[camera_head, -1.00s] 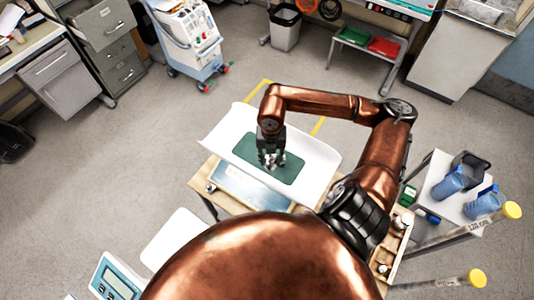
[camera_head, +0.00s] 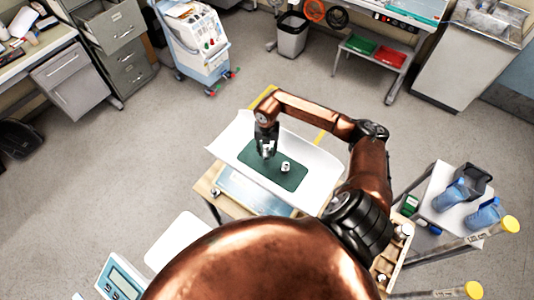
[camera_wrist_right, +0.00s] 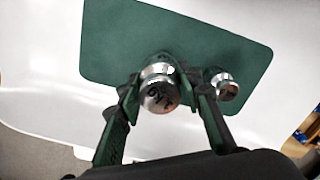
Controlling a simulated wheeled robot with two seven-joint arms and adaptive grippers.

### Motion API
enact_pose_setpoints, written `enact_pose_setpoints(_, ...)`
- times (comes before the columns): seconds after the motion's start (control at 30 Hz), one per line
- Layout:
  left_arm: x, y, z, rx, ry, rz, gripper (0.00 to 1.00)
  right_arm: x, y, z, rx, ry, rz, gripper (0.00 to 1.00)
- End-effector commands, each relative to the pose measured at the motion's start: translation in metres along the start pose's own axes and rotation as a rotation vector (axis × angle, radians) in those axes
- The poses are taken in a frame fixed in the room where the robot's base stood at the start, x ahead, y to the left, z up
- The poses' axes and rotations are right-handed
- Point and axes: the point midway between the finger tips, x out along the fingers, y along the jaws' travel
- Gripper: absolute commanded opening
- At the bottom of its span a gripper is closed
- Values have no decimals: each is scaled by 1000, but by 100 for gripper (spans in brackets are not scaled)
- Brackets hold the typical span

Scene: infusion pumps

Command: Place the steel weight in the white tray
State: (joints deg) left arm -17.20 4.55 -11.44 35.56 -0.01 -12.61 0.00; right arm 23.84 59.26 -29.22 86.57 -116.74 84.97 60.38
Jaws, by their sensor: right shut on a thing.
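The white tray (camera_head: 318,163) is a wide curved pan with a dark green mat (camera_head: 292,182) in it; the tray also shows in the wrist view (camera_wrist_right: 45,95). My right gripper (camera_head: 267,152) is over the mat's upper left part. In the wrist view its fingers (camera_wrist_right: 160,100) are shut on a shiny steel weight (camera_wrist_right: 158,88). A second, smaller-looking steel weight (camera_wrist_right: 222,84) is just right of the fingers; in the head view it stands on the mat (camera_head: 285,167). I cannot tell whether the held weight touches the mat. My left gripper is not in view.
The tray is on a wooden-edged stand (camera_head: 205,190). A blue-and-white device (camera_head: 120,280) is at the lower left.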

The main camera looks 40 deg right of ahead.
Motion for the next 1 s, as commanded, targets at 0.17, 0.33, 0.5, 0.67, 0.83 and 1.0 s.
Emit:
enact_pose_setpoints(0.17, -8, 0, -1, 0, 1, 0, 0, 16, 2, 4, 1, 3, 2, 0)
enact_pose_setpoints(0.33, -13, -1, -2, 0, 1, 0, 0, 32, 2, 4, 1, 0, 3, 0)
enact_pose_setpoints(0.5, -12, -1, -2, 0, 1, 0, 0, 34, 2, 5, -1, -2, 3, 0)
enact_pose_setpoints(0.67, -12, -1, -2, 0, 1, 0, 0, 35, 2, 5, 0, -2, 3, 0)
enact_pose_setpoints(0.83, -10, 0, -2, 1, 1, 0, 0, 38, 1, 4, 0, 1, 0, 39)
enact_pose_setpoints(1.0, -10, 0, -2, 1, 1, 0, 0, 38, 1, 4, 0, 1, 0, 51)
